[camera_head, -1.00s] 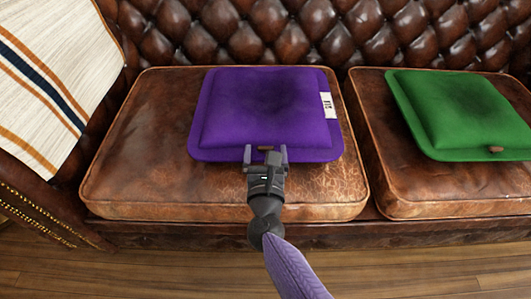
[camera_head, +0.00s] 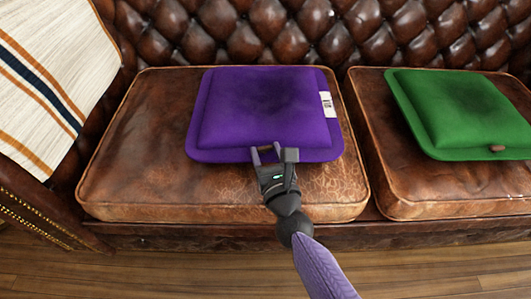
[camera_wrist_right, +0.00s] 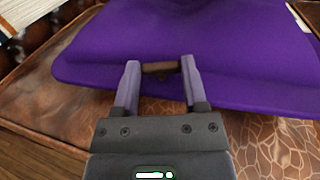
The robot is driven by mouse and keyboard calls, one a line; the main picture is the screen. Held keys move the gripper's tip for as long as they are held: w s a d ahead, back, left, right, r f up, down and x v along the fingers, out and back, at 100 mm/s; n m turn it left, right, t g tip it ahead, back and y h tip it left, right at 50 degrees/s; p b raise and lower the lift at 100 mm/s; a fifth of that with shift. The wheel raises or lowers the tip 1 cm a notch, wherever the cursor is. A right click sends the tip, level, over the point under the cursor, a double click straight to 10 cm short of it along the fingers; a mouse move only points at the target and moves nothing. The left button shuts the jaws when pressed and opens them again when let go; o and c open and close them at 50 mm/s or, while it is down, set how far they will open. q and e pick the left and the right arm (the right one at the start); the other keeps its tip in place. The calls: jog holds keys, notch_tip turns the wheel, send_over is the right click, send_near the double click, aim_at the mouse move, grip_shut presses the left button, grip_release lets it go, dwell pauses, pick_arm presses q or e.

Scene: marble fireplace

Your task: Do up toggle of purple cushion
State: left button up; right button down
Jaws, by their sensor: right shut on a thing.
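The purple cushion (camera_head: 262,105) lies flat on the left leather seat, with a white label on its right edge. It also fills the upper part of the right wrist view (camera_wrist_right: 200,40). The brown toggle (camera_wrist_right: 161,69) is at the middle of the cushion's front edge. My right gripper (camera_head: 274,153) reaches in from the front. In the wrist view its two fingertips (camera_wrist_right: 160,75) are at the two ends of the toggle, shut on it. The loop is not distinguishable. My left gripper is not in view.
The brown leather seat (camera_head: 130,140) has free room left of the purple cushion. A green cushion (camera_head: 455,105) with its own brown toggle (camera_head: 497,148) lies on the right seat. A striped cloth (camera_head: 45,80) drapes over the sofa arm at the left. The tufted backrest rises behind.

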jog(key=shift+c, duration=0.6)
grip_release()
jog(key=shift+s, duration=0.1)
